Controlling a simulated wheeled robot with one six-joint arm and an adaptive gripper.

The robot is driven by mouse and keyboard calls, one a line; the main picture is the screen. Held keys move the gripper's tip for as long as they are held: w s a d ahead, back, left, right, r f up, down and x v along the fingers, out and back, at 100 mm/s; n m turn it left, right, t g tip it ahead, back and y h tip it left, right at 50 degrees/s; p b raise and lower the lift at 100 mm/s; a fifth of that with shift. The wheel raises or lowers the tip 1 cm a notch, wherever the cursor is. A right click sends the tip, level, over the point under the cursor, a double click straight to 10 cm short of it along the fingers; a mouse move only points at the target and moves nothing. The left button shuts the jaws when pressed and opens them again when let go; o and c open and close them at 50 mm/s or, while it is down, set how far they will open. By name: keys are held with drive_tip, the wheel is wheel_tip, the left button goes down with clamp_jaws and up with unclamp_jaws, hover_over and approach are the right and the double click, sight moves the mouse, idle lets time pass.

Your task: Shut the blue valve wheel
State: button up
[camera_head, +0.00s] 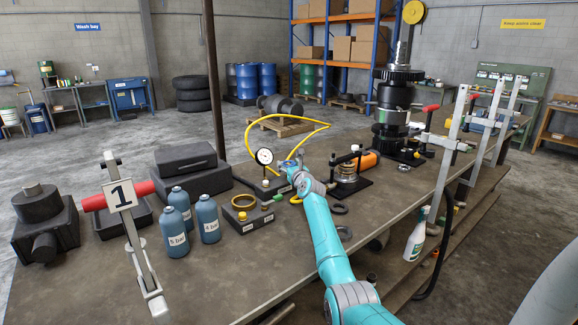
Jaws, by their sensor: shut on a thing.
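My teal arm reaches from the bottom right to the middle of the bench. I cannot tell how far the wheel is turned. A yellow hose (249,133) loops up behind the gripper.
A block with a yellow ring (243,201) stands left of my arm, near blue bottles (174,228) marked in bar. A clamp-like fixture with an orange part (348,170) stands to the right. A tall gear stack (394,100) is behind it.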

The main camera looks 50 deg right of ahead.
drive_tip(key=shift+f, duration=0.15)
drive_tip(key=o, duration=1.1)
drive_tip(key=shift+o, duration=0.2)
